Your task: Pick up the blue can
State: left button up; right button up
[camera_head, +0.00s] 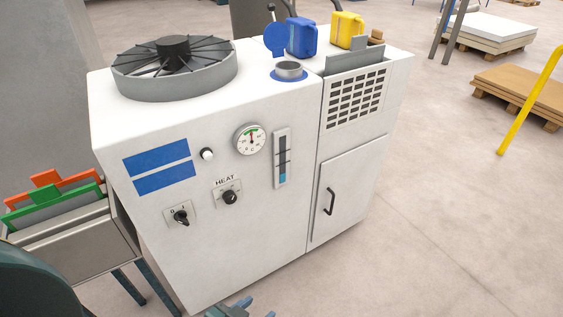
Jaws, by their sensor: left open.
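The blue can (302,38) stands upright on the white top of the machine cabinet (250,215), toward its back edge. It is a small jerrycan, with a yellow can (347,31) just to its right. A round blue lid (275,40) stands up just left of it, partly overlapping its edge. My left gripper (257,308) shows only in part at the bottom edge, low in front of the cabinet. It is open, well away from the blue can, and most of it is cut off. My right gripper is not in view.
A round filler neck (289,71) with a blue ring is in front of the blue can. A large finned fan (174,68) sits at the left of the top. A grey rack (75,240) with green and orange frames stands left.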

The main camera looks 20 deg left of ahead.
aim_at(303, 43)
jog(key=i+l+z, duration=0.25)
jog(key=i+z, duration=0.6)
jog(key=i, duration=0.25)
jog(key=i+z, duration=0.45)
jog(key=i+u, duration=0.3)
jog(key=i, duration=0.15)
jog(key=i+l+u, duration=0.2)
jog(key=i+u, duration=0.15)
jog(key=i+l+u, duration=0.3)
jog(key=i, duration=0.15)
jog(key=i+l+u, duration=0.1)
jog(key=u, duration=0.4)
jog(key=i+l+u, duration=0.15)
jog(key=u, duration=0.35)
jog(key=i+l+u, duration=0.25)
jog(key=u, duration=0.25)
